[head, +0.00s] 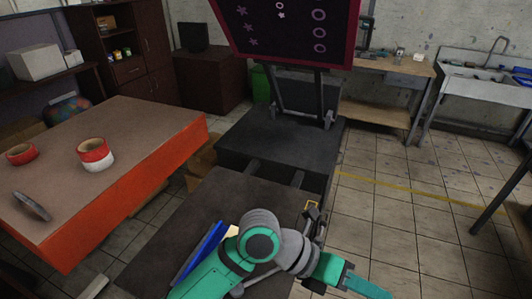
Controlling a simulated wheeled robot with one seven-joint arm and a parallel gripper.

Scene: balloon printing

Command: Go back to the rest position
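My teal and grey arm reaches over the dark printing table (190,215) at the bottom centre. What looks like my gripper (313,212) is the small black part at the table's right edge, beside a grey arm joint. Its fingers are too small and dark to show whether they are open or shut, and I see no object clearly held there. A blue flat piece (203,250) with a pale yellow part beside it lies on the table, partly hidden by my arm. The dark screen frame (285,30) with star and ring shapes stands raised behind the table.
A wooden workbench (385,75) and a sink (485,85) stand at the back right. The tiled floor at right is mostly clear.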

